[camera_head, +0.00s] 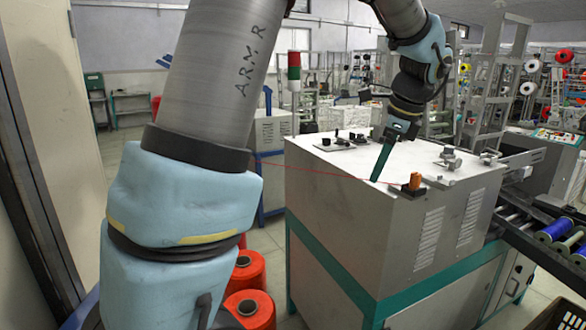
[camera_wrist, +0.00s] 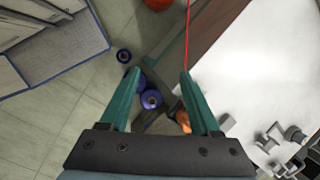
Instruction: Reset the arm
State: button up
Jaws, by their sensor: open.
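My gripper (camera_head: 381,163) hangs above the white top of the winding machine (camera_head: 335,175), at the end of my arm. In the wrist view its two green fingers (camera_wrist: 160,74) stand apart, with nothing held between them. A small orange bobbin (camera_head: 415,181) sits on the machine's front edge, right of the fingers in the head view. In the wrist view the orange bobbin (camera_wrist: 183,117) shows beside the right finger, partly hidden by it. A thin red thread (camera_head: 320,172) runs across the machine top.
Small metal fittings (camera_head: 452,158) stand on the machine top. Blue spools (camera_head: 556,229) lie on a roller conveyor at the right. Large orange-red thread cones (camera_head: 250,308) stand on the floor at lower left. Thread racks fill the background.

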jog(key=s+a+f+n, duration=0.3)
jog(key=a+f+n, duration=0.1)
jog(key=a+n, duration=0.3)
jog(key=s+a+f+n+g+h, duration=0.1)
jog(key=s+a+f+n, duration=0.2)
jog(key=a+f+n, duration=0.2)
jog(key=s+a+f+n+h, duration=0.1)
jog(key=s+a+f+n, duration=0.2)
jog(key=a+n, duration=0.7)
jog(key=a+f, duration=0.1)
jog(key=a, duration=0.4)
jog(key=shift+f+g, duration=0.2)
jog(key=shift+g, duration=0.1)
